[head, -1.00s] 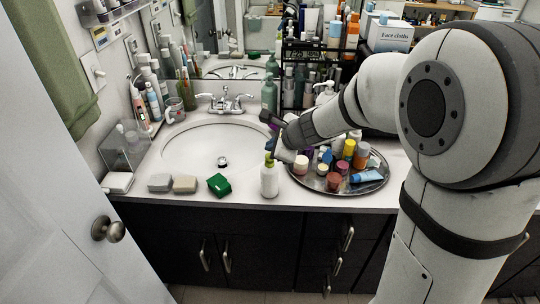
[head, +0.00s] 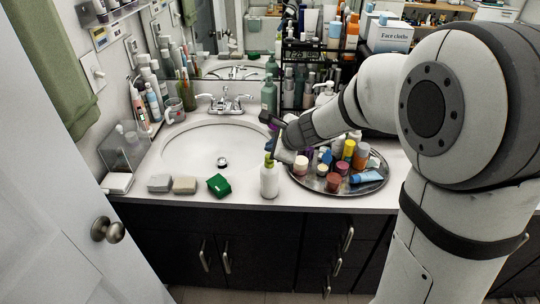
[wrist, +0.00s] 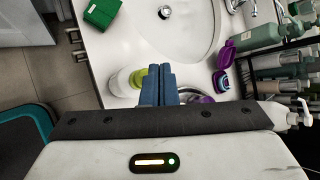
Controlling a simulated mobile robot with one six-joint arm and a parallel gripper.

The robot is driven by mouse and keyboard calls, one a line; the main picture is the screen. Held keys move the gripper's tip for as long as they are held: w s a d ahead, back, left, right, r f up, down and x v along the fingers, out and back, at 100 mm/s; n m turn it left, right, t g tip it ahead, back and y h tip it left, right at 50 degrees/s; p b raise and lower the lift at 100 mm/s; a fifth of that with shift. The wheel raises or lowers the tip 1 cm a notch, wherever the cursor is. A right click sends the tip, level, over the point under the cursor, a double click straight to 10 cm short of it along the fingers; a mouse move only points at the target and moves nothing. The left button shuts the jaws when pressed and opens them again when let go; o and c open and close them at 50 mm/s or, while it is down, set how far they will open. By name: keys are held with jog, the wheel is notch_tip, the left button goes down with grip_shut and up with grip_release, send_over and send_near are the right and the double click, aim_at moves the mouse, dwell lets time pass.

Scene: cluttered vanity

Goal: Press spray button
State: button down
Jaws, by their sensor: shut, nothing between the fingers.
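A white bottle (head: 269,181) with a yellow-green top (head: 269,160) stands upright near the counter's front edge, between the sink and a round tray. In the wrist view the white bottle (wrist: 121,82) and its yellow-green top (wrist: 138,78) show just left of my blue fingers. My gripper (head: 271,150) is shut and empty, with its fingertips right at the bottle's top in the head view. In the wrist view my gripper (wrist: 159,68) covers part of the top's right side. I cannot tell whether the fingers touch it.
The round tray (head: 377,187) of jars and small bottles lies to the right, under my arm. The sink (head: 195,150) is behind. A green box (head: 218,185) and two soap-like bars lie left. A green pump bottle (head: 269,95) stands behind.

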jog(key=shift+f, duration=0.2)
dwell(0.4)
jog(key=shift+f+b, duration=0.25)
jog(key=shift+b, duration=0.25)
jog(key=shift+f+b, duration=0.55)
jog(key=shift+b, duration=0.05)
dwell(0.5)
jog(key=shift+r, duration=0.15)
jog(key=shift+r+p, duration=0.8)
jog(key=shift+p, duration=0.05)
jog(key=shift+f, duration=0.15)
jog(key=shift+f+b, duration=0.25)
jog(key=shift+b, duration=0.3)
